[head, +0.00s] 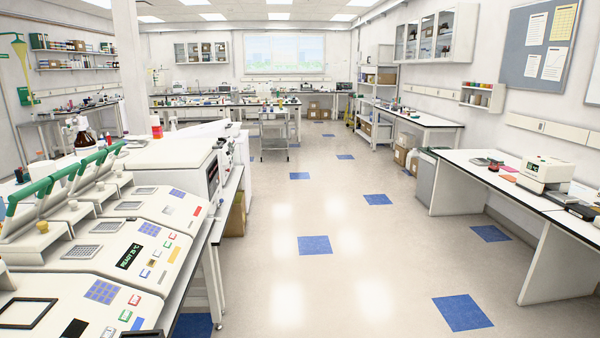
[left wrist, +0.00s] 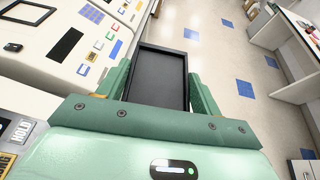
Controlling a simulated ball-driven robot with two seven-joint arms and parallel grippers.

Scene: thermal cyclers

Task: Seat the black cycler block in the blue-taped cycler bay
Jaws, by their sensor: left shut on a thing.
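The black cycler block (left wrist: 158,75), a dark rectangular tray-like piece with a raised rim, is held between the green fingers of my left gripper (left wrist: 160,88) in the left wrist view. It is beside the front edge of the cycler bench, partly over the floor. The nearest white cycler (head: 70,290) has a black-framed rectangular bay (head: 26,313) at the lower left of the head view; this frame also shows in the left wrist view (left wrist: 26,12). I cannot make out blue tape on any bay. My right gripper is in neither view.
Several cyclers with raised green-handled lids (head: 62,178) line the left bench, with blue keypads and coloured buttons. A brown bottle (head: 83,140) stands behind them. A white bench (head: 470,180) is at right. The floor (head: 350,240) between is clear.

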